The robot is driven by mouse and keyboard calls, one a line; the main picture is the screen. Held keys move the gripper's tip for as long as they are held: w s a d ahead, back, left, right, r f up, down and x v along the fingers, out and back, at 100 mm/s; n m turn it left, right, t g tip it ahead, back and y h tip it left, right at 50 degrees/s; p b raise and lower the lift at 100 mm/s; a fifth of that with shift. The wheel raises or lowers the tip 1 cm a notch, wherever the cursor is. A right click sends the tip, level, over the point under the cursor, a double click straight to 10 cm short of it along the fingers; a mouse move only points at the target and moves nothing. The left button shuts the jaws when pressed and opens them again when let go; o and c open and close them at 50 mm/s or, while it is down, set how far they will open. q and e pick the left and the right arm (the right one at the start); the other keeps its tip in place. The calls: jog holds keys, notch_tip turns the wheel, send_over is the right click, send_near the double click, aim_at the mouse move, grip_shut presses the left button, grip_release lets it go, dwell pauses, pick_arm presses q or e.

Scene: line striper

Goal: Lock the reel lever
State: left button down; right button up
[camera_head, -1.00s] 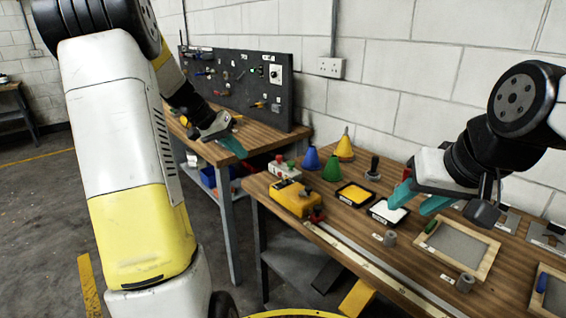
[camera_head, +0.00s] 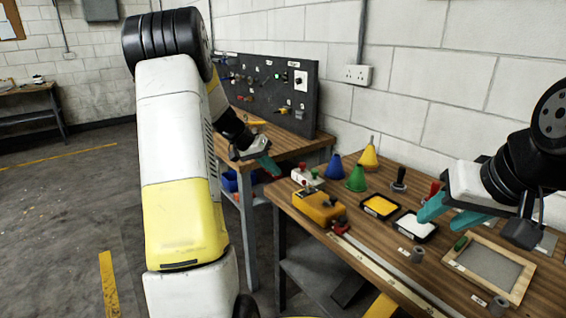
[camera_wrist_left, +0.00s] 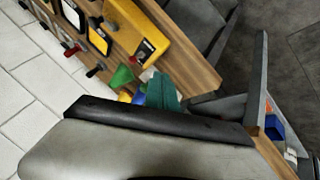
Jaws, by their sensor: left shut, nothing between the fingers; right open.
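The yellow reel case (camera_head: 318,206) lies at the left end of the wooden workbench (camera_head: 300,222). A small red part (camera_head: 341,226) shows at its near right end; I cannot tell its lever's position. In the left wrist view the yellow case (camera_wrist_left: 146,36) is at the top, with a dark label and a small red part on it. My left gripper (camera_head: 267,164) is shut and empty, left of the case and apart from it; its teal fingers also show in the left wrist view (camera_wrist_left: 162,92). My right gripper (camera_head: 452,214) is open above the right part of the bench, near the white pad.
Blue (camera_head: 335,167), green (camera_head: 356,178) and yellow (camera_head: 369,156) cones stand behind the case. Yellow (camera_head: 380,207) and white (camera_head: 414,226) pads lie to its right. A long metal rule (camera_head: 385,273) runs along the front edge. A second bench with a dark pegboard (camera_head: 262,88) stands behind.

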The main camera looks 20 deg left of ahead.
aim_at(306, 187)
pick_arm(q)
jog(key=w+d+f, duration=0.1)
jog(key=d+f, duration=0.2)
jog(key=d, duration=0.3)
jog(key=shift+w, duration=0.2)
jog(key=shift+w+d+r+g+y, duration=0.35)
jog(key=shift+w+d+g+y, duration=0.1)
jog(key=shift+g+y, duration=0.25)
dwell(0.3)
jog(key=shift+w+d+r+g+y, duration=0.2)
jog(key=shift+w+d+g+y, duration=0.15)
jog(key=shift+g, duration=0.25)
jog(key=shift+w+d+r+n+g+y, duration=0.15)
jog(key=shift+w+d+n+g+y, duration=0.25)
jog(key=shift+w+g+y, duration=0.45)
jog(key=shift+w+d+r, duration=0.1)
jog(key=shift+d, duration=0.15)
jog(key=shift+r, duration=0.15)
jog(key=shift+r, duration=0.7)
